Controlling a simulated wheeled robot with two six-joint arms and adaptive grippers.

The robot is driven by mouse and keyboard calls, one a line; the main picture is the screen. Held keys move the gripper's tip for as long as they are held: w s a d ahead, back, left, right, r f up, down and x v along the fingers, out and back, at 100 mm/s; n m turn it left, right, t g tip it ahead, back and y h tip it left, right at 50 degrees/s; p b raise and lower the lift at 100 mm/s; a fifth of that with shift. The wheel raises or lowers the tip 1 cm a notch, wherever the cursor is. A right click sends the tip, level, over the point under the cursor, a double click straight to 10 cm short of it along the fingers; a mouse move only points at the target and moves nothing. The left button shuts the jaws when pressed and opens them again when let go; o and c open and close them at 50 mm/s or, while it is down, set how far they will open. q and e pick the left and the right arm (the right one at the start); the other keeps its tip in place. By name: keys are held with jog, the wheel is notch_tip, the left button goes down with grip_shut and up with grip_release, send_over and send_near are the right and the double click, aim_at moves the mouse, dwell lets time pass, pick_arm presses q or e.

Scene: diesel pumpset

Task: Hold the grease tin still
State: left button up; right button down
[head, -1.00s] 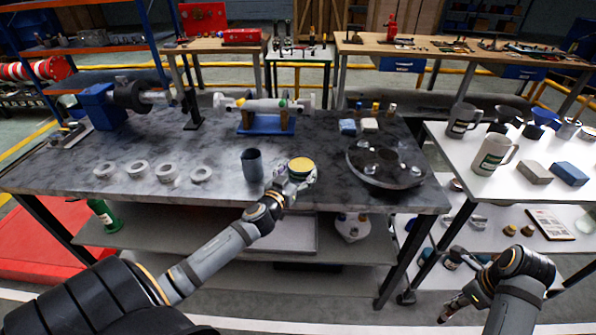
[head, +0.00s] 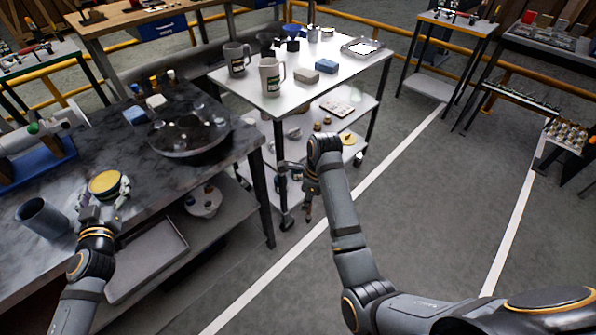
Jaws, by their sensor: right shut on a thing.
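The grease tin (head: 105,184) is a short round tin with a yellow top, near the front edge of the dark marbled bench. My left gripper (head: 104,197) reaches it from the front, with its fingers around the tin's sides; it looks shut on it. The fingers hide the tin's lower part. My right gripper (head: 296,190) is away from the bench, low in front of the trolley's near left corner, pointing down. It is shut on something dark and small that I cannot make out.
A grey-blue cup (head: 42,218) stands left of the tin. A round dark tray (head: 188,134) sits right of it on the bench (head: 105,150). The white trolley (head: 275,97) holds mugs and blocks. Open floor lies to the right.

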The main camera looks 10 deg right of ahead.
pick_arm(q)
jog(key=o, duration=0.4)
jog(key=shift+c, duration=0.2)
jog(key=shift+s, duration=0.1)
jog(key=s+d, duration=0.2)
jog(key=s, duration=0.9)
jog(key=shift+s+r, duration=0.3)
jog(key=shift+s, duration=0.05)
